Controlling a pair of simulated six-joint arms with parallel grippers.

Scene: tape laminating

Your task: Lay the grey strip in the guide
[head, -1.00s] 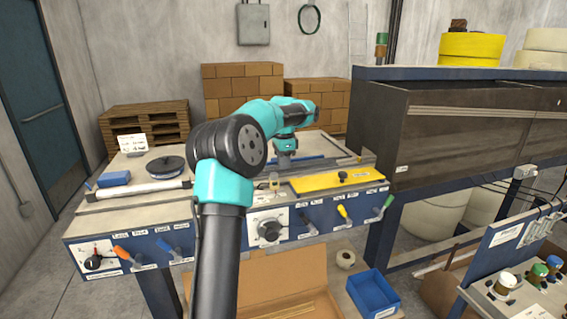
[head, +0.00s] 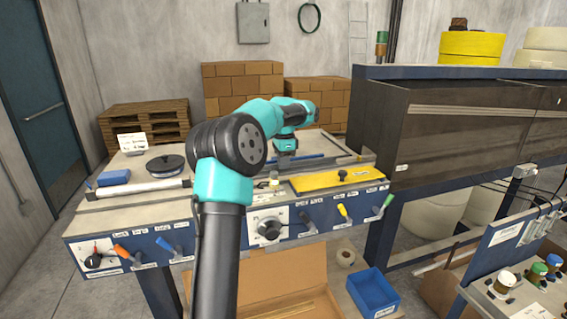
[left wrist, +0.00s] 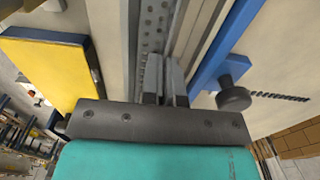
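My left gripper (head: 286,160) reaches down over the middle of the workbench (head: 130,218). In the left wrist view its two fingers (left wrist: 165,82) are close together over a narrow grey channel. Long grey strip-like pieces (left wrist: 187,40) run away from the fingers beside a perforated grey plate (left wrist: 150,35). I cannot tell which is the loose strip and which is the guide, or whether anything is between the fingers. A blue bar (left wrist: 228,45) with a black knob (left wrist: 234,95) lies right of the fingers. My right gripper is not in view.
A yellow plate (head: 325,181) lies on the bench right of the gripper; it also shows in the left wrist view (left wrist: 45,75). A white roller (head: 140,190), a black disc (head: 165,164) and a blue block (head: 114,177) are on the left. Coloured levers line the front.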

